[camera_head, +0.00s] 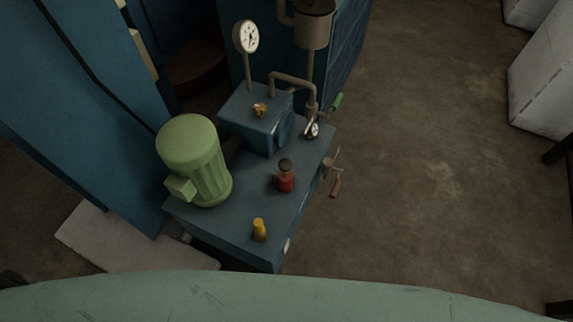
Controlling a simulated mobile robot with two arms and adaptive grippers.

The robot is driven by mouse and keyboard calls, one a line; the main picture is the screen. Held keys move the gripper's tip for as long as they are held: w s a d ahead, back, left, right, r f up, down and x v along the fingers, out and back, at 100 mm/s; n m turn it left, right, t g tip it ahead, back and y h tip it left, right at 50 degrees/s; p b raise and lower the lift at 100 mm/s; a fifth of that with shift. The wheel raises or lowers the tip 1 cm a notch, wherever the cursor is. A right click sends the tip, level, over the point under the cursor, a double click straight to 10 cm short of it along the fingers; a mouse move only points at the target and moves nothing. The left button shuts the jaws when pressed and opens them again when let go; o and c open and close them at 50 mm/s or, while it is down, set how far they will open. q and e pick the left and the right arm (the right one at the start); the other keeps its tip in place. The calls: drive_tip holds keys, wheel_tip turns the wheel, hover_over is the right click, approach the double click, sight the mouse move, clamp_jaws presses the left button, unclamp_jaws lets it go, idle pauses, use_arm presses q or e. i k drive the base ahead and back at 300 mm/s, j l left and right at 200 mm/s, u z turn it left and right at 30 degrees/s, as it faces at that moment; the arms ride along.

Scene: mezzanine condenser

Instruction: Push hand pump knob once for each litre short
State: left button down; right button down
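A small red fitting (286,183) with a round dark knob (285,165) on top stands upright on the blue-grey machine bench (240,221). It looks like the hand pump, but I see no label on it. A round white dial gauge (246,37) stands on a stem at the back of the bench. A smaller dial (314,130) sits near the bench's right edge. Their readings are too small to make out. Neither of my grippers is in view, and nothing touches the knob.
A green motor (193,160) stands on the bench's left, a yellow-topped fitting (259,229) at its front. A green-handled lever (336,102) and a red-handled lever (335,187) stick out right. A pale green curved surface (290,297) crosses the foreground. Floor (430,150) at right is clear.

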sight(285, 165)
drive_tip(key=l+u, duration=0.1)
drive_tip(key=u, duration=0.45)
drive_tip(key=i+l+u, duration=0.1)
drive_tip(key=l+u, duration=0.2)
drive_tip(key=l, duration=0.5)
drive_tip(key=l+u, duration=0.35)
drive_tip(key=l, duration=1.05)
